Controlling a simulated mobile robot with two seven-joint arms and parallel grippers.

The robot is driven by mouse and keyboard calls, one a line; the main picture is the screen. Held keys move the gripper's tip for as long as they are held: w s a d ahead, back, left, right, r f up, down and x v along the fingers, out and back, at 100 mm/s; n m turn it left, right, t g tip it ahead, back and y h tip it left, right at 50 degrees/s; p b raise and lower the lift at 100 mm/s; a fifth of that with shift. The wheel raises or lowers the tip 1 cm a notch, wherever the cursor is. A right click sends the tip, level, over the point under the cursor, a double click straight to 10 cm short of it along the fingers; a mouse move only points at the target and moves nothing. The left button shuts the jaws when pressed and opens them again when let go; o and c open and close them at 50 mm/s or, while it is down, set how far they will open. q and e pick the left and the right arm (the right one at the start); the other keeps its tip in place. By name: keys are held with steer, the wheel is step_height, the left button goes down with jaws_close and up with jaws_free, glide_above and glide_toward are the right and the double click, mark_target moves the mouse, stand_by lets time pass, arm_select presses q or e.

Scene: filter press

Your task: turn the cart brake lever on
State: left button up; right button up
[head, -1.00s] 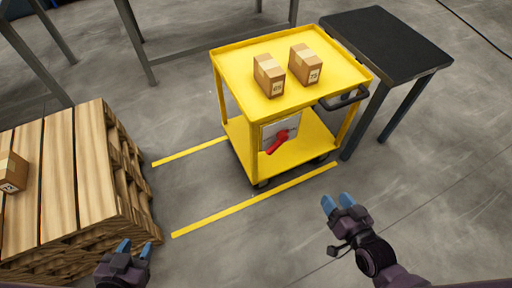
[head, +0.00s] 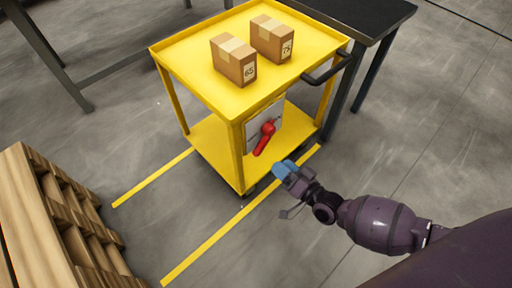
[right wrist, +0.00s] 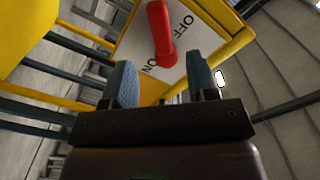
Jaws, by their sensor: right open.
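The red brake lever (head: 265,138) sits on a pale plate (head: 277,112) on the side of the yellow cart (head: 216,143). My right gripper (head: 284,168) is just below and right of the lever in the head view. Its blue fingers (right wrist: 158,85) are open, with the lever ahead between them and apart from them. My left gripper is out of view.
Two cardboard boxes (head: 234,60) (head: 272,38) stand on the cart's top. A black handle (head: 328,70) sticks out at its right, near a dark table (head: 360,15). A wooden pallet stack (head: 45,225) is at lower left. Yellow floor lines (head: 215,238) run beside the cart.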

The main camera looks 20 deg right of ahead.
mark_target(262, 150)
steer(key=b+x, duration=0.1)
steer(key=x, duration=0.7)
steer(key=shift+f+b, duration=0.2)
steer(key=shift+b, duration=0.1)
steer(key=shift+w+a+r, duration=0.1)
steer(key=shift+w+a, duration=0.2)
steer(key=shift+w, duration=0.4)
jaws_close()
